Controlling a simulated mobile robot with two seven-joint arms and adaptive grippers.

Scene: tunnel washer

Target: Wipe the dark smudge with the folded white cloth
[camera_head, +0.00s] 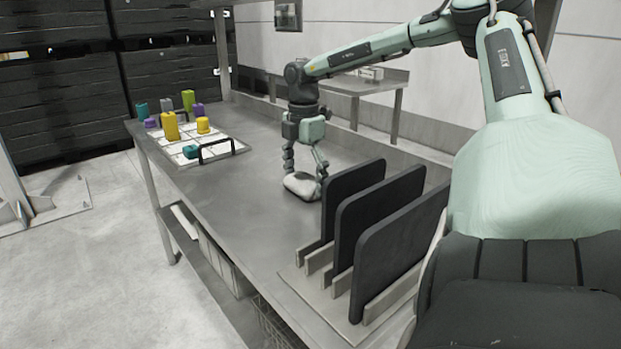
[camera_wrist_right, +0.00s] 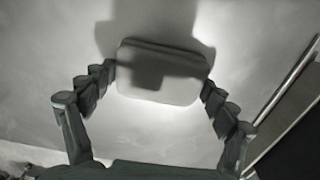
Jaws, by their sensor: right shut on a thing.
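The folded white cloth (camera_head: 301,186) is a pale, rounded pad low on the steel table (camera_head: 226,190), in the middle of the head view. My right gripper (camera_head: 305,178) points down and is shut on it. In the right wrist view the cloth (camera_wrist_right: 160,72) sits between the two fingertips of my right gripper (camera_wrist_right: 159,80), one at each short end. I cannot tell whether the cloth touches the tabletop. I see no dark smudge that I can tell from the shadows around the cloth. My left gripper is not in view.
A rack with several upright black boards (camera_head: 400,237) stands close to the right of the gripper. A white board (camera_head: 175,151) with coloured pieces and a black handle (camera_head: 216,149) lies at the table's far left. The tabletop between them is clear.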

